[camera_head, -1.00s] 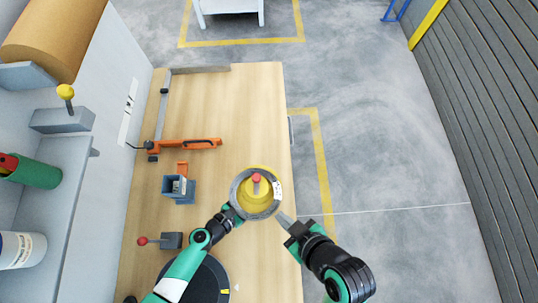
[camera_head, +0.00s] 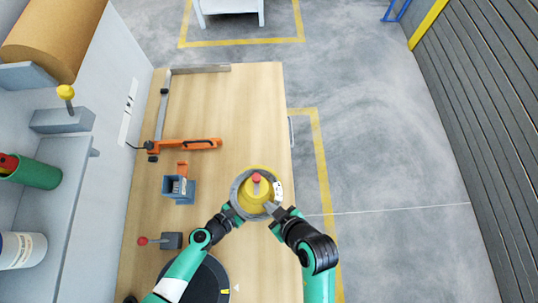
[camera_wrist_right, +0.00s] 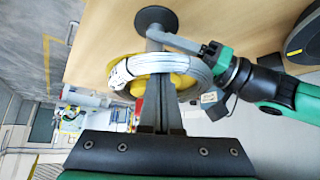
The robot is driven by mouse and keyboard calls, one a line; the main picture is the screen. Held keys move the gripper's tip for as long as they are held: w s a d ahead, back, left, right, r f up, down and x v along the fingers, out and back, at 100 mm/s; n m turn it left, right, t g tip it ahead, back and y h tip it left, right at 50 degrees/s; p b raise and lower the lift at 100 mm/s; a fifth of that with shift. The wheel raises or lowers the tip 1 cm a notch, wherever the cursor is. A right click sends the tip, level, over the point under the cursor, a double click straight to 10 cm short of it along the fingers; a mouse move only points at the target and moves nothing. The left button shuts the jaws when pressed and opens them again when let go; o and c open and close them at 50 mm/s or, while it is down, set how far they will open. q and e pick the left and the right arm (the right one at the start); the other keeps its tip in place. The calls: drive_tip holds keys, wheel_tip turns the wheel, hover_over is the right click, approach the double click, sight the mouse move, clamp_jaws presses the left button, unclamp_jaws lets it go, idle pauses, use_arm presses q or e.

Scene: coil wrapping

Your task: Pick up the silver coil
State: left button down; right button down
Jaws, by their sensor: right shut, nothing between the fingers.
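The silver coil (camera_head: 236,192) is a ring around a yellow holder (camera_head: 249,188) with a red top, near the table's right edge. In the right wrist view the coil (camera_wrist_right: 150,63) is a bundled silver loop with pale bands. My right gripper (camera_head: 270,208) is at the coil's lower right rim; its fingers are together and empty. In the right wrist view these fingers (camera_wrist_right: 158,108) reach the loop and overlap it; contact is unclear. My left gripper (camera_head: 232,209) is at the coil's lower left rim. Its fingers are partly hidden, so its grip is unclear.
The wooden table (camera_head: 245,110) is clear beyond the coil. An orange tool (camera_head: 190,144), a blue-grey box (camera_head: 179,188) and a red-knobbed lever (camera_head: 170,240) stand to the left. A dark round disc (camera_head: 205,280) lies at the front under my left arm.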

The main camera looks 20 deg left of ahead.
drive_tip(key=s+d, duration=0.1)
drive_tip(key=d, duration=0.1)
drive_tip(key=s+d, duration=0.1)
drive_tip(key=d, duration=0.1)
drive_tip(key=shift+s+d, duration=0.2)
idle(1.1)
drive_tip(key=v, duration=1)
drive_tip(key=c, duration=0.6)
unclamp_jaws()
drive_tip(key=shift+o, duration=0.2)
